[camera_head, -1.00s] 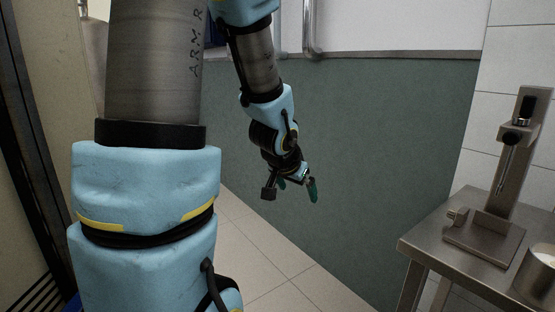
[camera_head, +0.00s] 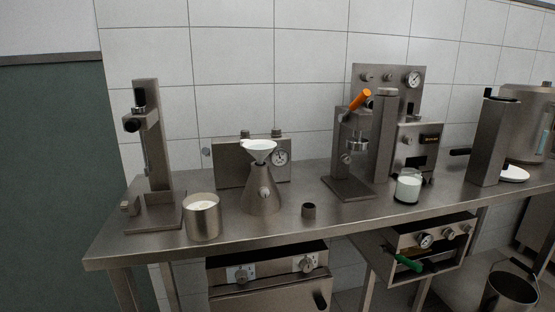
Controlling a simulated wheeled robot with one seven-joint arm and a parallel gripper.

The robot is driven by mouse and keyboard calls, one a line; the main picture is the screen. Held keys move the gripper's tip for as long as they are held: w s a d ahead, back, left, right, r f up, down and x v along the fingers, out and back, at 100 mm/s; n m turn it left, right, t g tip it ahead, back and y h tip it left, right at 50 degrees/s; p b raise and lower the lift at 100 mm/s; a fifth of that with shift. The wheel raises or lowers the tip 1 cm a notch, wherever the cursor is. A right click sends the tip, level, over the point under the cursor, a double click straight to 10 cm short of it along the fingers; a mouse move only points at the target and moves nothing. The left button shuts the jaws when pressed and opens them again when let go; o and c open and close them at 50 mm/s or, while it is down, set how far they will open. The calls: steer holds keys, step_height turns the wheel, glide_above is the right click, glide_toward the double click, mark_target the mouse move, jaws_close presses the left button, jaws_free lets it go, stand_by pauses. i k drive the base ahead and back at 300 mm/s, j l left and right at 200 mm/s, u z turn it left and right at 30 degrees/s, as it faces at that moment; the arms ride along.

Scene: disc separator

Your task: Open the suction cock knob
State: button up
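Several knobs show in the head view, and I cannot tell for certain which is the suction cock knob. My gripper is out of view.
On the steel table (camera_head: 140,250) are a stand (camera_head: 156,165) at left, a metal cup with white contents (camera_head: 202,221), a small dark cup (camera_head: 309,211), an orange-handled press (camera_head: 349,185) and a glass jar (camera_head: 407,190). A drawer unit with a green handle (camera_head: 409,263) hangs below.

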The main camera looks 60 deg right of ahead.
mark_target(275, 132)
steer(key=z, duration=2)
steer(key=l+u, duration=0.15)
